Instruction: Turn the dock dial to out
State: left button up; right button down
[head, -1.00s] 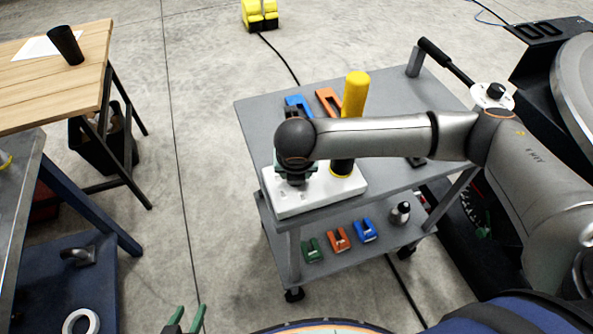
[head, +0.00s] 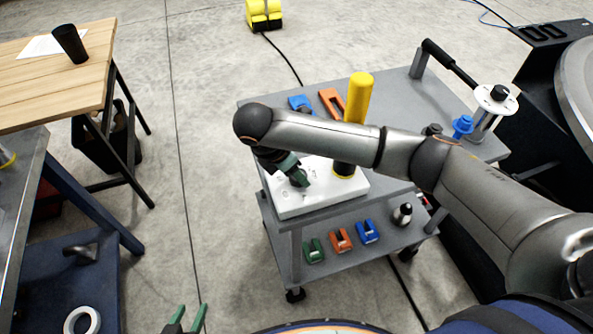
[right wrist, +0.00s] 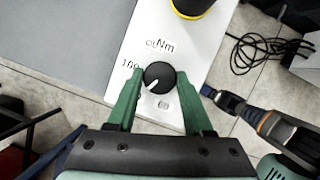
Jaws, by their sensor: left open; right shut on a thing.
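A black dial (right wrist: 159,76) with a white pointer line sits on a white panel (right wrist: 195,50). The pointer aims to the lower left. My right gripper (right wrist: 160,84) is shut on this dial, one green finger on each side. In the head view the right gripper (head: 300,178) is over the white panel (head: 315,205) on the cart and hides the dial. My left gripper (head: 185,320) is open and empty at the bottom edge, away from the cart.
A yellow post (head: 358,98) stands at the panel's right side. Blue (head: 300,103) and orange (head: 332,102) pieces lie behind it. A white disc with a black knob (head: 499,92) and a blue piece (head: 462,126) are at the cart's right. Floor left of the cart is clear.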

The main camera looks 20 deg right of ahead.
jog(key=m+g, duration=0.2)
jog(key=m, duration=0.3)
jog(key=shift+w+m, duration=0.15)
jog(key=shift+m, duration=0.15)
jog(key=m+g, duration=0.1)
jog(key=m, duration=0.1)
jog(key=m+g, duration=0.1)
jog(key=m, duration=0.2)
jog(key=shift+w+m+y, duration=0.15)
jog(key=shift+m+y, duration=0.15)
jog(key=m, duration=0.2)
jog(key=m+g+y, duration=0.1)
jog(key=m, duration=0.2)
jog(key=shift+d+g+y, duration=0.2)
jog(key=shift+g+y, duration=0.1)
jog(key=shift+w+d+m+y, duration=0.1)
jog(key=shift+m+y, duration=0.8)
jog(key=shift+m, duration=1.6)
jog(key=shift+c, duration=1.5)
grip_release()
